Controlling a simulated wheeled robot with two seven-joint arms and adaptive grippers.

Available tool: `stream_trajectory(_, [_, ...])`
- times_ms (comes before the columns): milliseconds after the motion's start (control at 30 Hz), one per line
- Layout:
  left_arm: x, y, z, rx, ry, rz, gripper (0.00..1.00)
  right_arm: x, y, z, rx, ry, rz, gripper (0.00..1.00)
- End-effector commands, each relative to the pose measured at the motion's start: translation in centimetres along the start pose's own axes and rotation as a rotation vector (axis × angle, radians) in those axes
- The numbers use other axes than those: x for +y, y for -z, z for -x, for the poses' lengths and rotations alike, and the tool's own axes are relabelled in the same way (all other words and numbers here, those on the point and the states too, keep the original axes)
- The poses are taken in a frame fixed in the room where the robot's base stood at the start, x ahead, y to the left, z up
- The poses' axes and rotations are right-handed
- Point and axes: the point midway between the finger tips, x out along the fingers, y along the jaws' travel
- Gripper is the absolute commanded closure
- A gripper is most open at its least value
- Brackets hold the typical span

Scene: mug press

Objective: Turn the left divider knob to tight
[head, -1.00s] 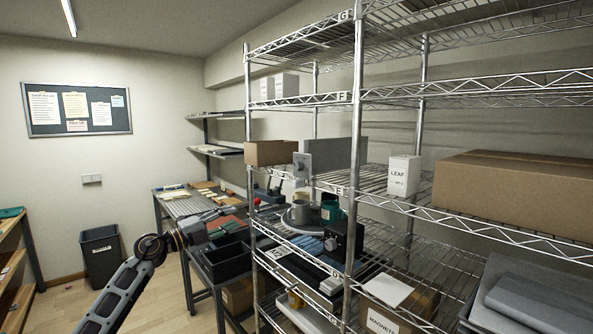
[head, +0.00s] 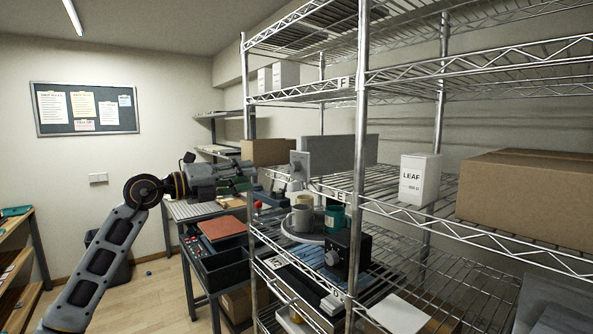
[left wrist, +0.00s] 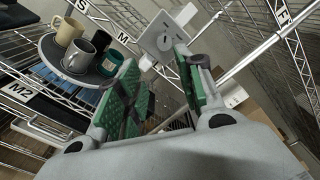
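The grey divider (head: 345,153) stands on the shelf, with a pale front plate (head: 301,160) at its left end. A small knob (head: 296,168) shows on that plate; its setting is too small to read. The left wrist view also shows the pale plate (left wrist: 167,34), beyond the fingertips. My left gripper (head: 250,172) is left of the plate, pointing toward it, with a gap between. In the left wrist view the gripper (left wrist: 160,72) has its green-padded fingers apart, with nothing held. My right gripper is not in view.
A cardboard box (head: 268,151) sits left of the divider. Below are a grey mug (head: 301,218) and a teal mug (head: 335,216) on a round tray, and a black box with a dial (head: 346,253). A wire shelf post (head: 358,150) stands right of the plate.

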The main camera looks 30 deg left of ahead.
Motion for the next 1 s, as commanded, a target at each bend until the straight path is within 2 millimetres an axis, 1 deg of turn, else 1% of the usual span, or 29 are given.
stream_trajectory(33, [-0.5, 0.1, 0.2, -0.003, -0.004, -0.017, 0.63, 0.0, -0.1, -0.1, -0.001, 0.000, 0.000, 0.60])
stream_trajectory(167, [-1.0, 0.3, 0.5, -0.007, -0.014, -0.039, 0.63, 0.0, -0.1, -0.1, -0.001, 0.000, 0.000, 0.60])
stream_trajectory(600, [-1.1, 0.2, 0.4, -0.007, -0.015, -0.041, 0.63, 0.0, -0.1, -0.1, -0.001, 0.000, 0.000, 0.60])
stream_trajectory(767, [-1.1, 0.2, -0.1, -0.007, -0.014, -0.041, 0.63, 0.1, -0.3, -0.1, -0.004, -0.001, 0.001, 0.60])
stream_trajectory(1000, [-1.1, 0.2, -1.7, -0.006, -0.016, -0.042, 0.63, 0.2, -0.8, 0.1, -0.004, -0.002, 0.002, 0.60])
